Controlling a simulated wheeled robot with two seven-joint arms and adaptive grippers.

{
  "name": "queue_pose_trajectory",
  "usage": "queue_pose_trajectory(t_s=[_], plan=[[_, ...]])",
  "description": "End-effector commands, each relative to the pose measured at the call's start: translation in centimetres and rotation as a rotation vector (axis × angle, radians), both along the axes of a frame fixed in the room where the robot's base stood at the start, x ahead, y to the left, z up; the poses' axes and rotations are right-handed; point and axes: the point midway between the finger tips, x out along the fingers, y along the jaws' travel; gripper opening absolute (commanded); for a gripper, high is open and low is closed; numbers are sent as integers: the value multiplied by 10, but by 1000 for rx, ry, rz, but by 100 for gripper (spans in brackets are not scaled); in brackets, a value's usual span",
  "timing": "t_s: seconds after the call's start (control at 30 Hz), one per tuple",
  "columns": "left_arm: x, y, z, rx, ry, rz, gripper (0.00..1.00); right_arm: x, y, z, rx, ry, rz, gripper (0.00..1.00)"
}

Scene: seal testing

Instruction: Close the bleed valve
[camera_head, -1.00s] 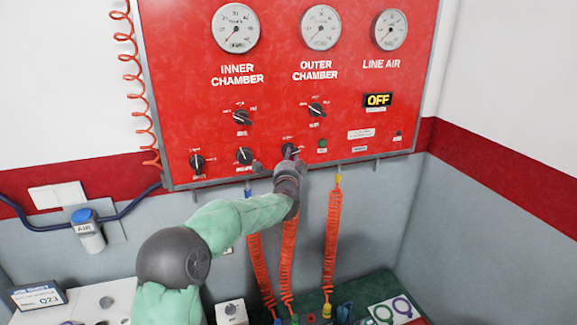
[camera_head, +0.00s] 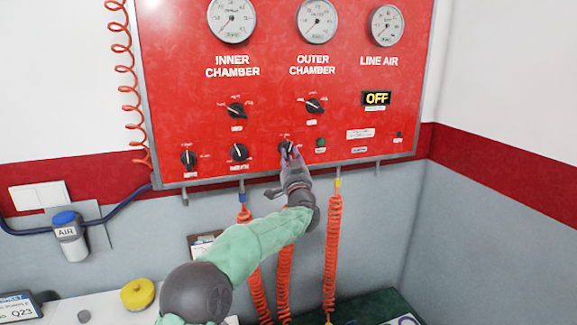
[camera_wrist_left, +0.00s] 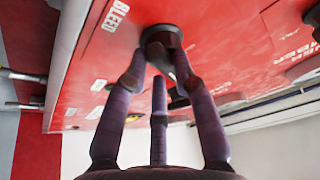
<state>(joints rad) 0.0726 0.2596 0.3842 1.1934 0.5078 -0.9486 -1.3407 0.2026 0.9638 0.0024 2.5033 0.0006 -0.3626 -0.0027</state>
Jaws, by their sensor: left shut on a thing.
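The bleed valve is a dark round knob (camera_head: 286,147) in the lower row of the red panel (camera_head: 240,85). In the left wrist view the knob (camera_wrist_left: 162,40) sits beside a white "BLEED" label (camera_wrist_left: 115,15). My left gripper (camera_head: 289,155) reaches up to it from below, its purple fingers closed around the knob. The fingers (camera_wrist_left: 160,72) also show in the left wrist view, their tips at the knob. They partly hide it, and I cannot read its pointer setting. My right gripper is not in view.
Other black knobs (camera_head: 239,152) (camera_head: 315,105) sit left of and above the held one. A small green button (camera_head: 321,143) is close on its right. Orange coiled hoses (camera_head: 332,250) hang below the panel near my left arm. The lit display (camera_head: 377,98) reads OFF.

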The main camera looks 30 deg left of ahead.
Motion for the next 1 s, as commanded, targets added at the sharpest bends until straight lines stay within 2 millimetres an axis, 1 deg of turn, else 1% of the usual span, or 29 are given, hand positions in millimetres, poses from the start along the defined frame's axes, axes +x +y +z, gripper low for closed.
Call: queue_pose_trajectory(t_s=[0.03, 0.4, 0.7, 1.0], plan=[[-2, 0, 12, -17, -54, 1, 0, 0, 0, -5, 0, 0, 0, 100], [-1, -1, 15, -189, -255, 1, 0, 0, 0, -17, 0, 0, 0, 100], [-1, -1, 17, -254, -330, 1, 0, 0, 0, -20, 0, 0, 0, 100], [-2, 0, 18, -267, -346, 2, 0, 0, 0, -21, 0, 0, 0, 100]])
